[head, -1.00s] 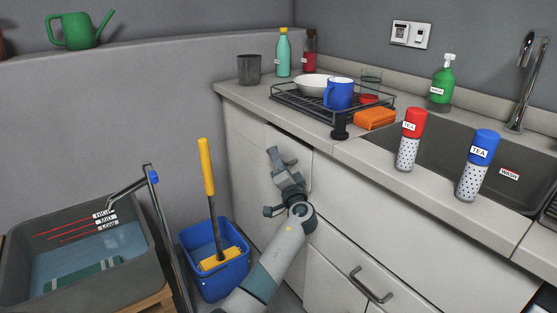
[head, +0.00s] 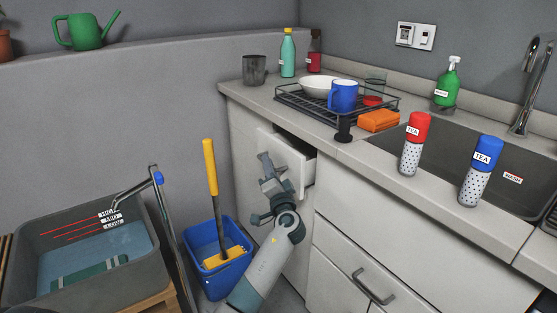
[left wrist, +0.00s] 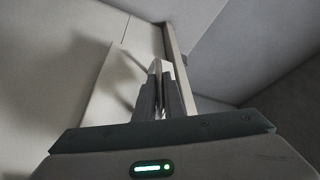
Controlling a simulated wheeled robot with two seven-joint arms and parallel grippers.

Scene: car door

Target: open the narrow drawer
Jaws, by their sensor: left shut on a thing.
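The narrow drawer (head: 291,158) is under the counter below the dish rack in the head view. It stands partly pulled out, with a dark gap showing behind the top of its pale front. My left gripper (head: 270,168) is at the drawer's front and is shut on its handle. The handle itself is hidden by the fingers. In the left wrist view the gripper's fingers (left wrist: 160,92) are close together against the pale drawer front. My right gripper is not in view.
A blue bucket (head: 212,285) with a yellow-handled mop stands on the floor left of my arm. A grey water basin (head: 40,235) is further left. A wider drawer with a dark handle (head: 374,288) is at lower right. The dish rack (head: 300,103) stands on the counter above.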

